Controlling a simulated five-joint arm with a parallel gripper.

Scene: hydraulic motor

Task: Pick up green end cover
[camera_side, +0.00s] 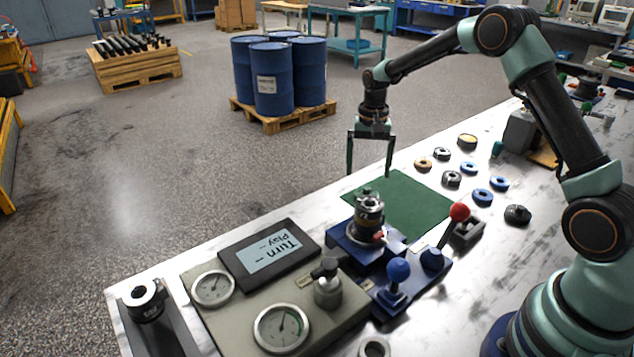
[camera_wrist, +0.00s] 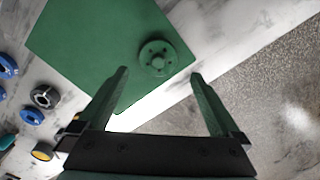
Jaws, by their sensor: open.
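The green end cover (camera_wrist: 157,58) is a round disc with a centre hub and small holes. It lies flat on the green mat (camera_wrist: 85,45) near the mat's edge in the wrist view. My gripper (camera_wrist: 160,73) is open and empty, with its two green fingers spread wide. In that view the cover shows between and slightly beyond the fingertips, touching neither. In the side view my gripper (camera_side: 369,174) hangs pointing down above the far-left part of the mat (camera_side: 415,205). The cover is hard to make out there, near the motor assembly (camera_side: 369,215).
Several ring parts lie right of the mat, including a blue ring (camera_side: 482,197). A red-knobbed lever (camera_side: 459,211) and a blue-knobbed lever (camera_side: 398,270) stand near the motor. A gauge panel (camera_side: 240,305) fills the table's near left. Floor lies beyond the table edge.

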